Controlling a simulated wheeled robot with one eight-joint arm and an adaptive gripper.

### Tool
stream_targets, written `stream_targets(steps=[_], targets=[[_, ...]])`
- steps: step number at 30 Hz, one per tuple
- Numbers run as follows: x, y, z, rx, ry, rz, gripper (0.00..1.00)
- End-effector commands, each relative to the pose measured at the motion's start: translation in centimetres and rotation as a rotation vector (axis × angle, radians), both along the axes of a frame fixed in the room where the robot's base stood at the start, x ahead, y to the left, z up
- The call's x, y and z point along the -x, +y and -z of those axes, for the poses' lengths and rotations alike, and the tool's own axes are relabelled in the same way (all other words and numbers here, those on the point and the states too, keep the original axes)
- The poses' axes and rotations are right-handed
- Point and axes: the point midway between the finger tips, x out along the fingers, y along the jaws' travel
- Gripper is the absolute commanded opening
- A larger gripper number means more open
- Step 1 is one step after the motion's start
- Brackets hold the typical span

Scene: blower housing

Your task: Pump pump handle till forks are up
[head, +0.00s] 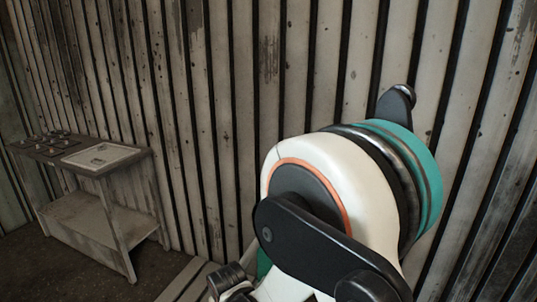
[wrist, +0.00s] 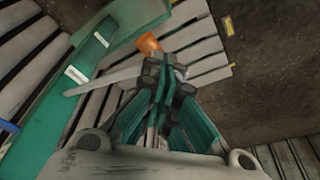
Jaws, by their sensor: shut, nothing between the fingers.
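My gripper (wrist: 166,68) is in the middle of the wrist view, its green-and-black fingers closed together with nothing visible between them. A green painted body with white labels (wrist: 62,98), likely part of the pallet jack, runs diagonally at the left of the wrist view. A thin grey bar (wrist: 98,82) sticks out beside it toward my fingers. I cannot tell whether this is the pump handle or whether my fingers touch it. An orange piece (wrist: 149,44) shows just beyond my fingertips. The forks cannot be made out, so their height cannot be told.
Wooden slats like a pallet (wrist: 203,48) lie beyond my gripper, with dark floor (wrist: 275,75) to the right. In the head view a worn side table (head: 104,164) with a tray stands left against a plank wall (head: 225,110). My arm blocks the lower right.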

Motion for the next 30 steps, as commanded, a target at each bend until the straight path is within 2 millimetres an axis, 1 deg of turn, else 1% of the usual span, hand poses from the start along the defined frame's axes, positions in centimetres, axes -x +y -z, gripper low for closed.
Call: stream_targets(steps=[1,12,14,18,21,23,27,30], targets=[[0.0,0.0,1.7,0.0,0.0,0.0,0.0],[0.0,0.0,7.7,0.0,0.0,0.0,0.0],[-0.1,0.0,8.5,0.0,0.0,0.0,0.0],[-0.1,0.1,11.0,0.0,0.0,0.0,0.0],[0.0,0.0,10.0,0.0,0.0,0.0,0.0],[0.0,0.0,8.9,0.0,0.0,0.0,0.0],[0.0,0.0,5.2,0.0,0.0,0.0,0.0],[0.0,0.0,2.7,0.0,0.0,0.0,0.0]])
